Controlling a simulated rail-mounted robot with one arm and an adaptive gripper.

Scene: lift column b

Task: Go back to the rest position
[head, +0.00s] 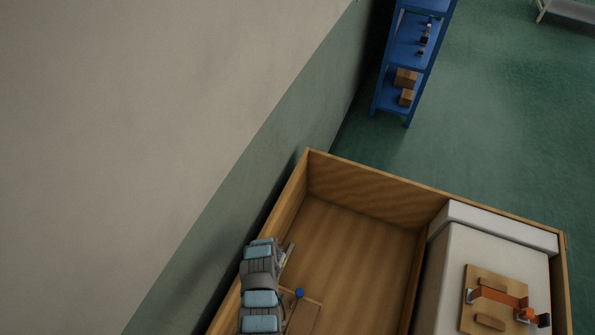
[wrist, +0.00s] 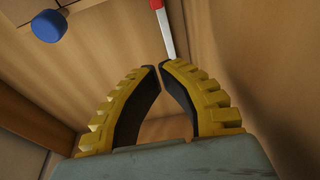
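My gripper (wrist: 160,66) shows in the wrist view with two yellow, ribbed fingers and black inner pads. The fingertips nearly meet, with only a thin gap, and no object shows between the pads. A narrow white strip with a red end (wrist: 160,25) lies just beyond the tips; I cannot tell whether it touches them. In the head view, my grey and light-blue arm reaches along the left side of a wooden-walled box (head: 378,188).
A blue round knob (head: 299,292) is beside my arm, and a blue knob (wrist: 47,26) shows in the wrist view. A white block (head: 468,248) on the right bears a wooden board (head: 478,272) with orange parts. A blue shelf (head: 407,60) stands beyond. The box's middle floor is clear.

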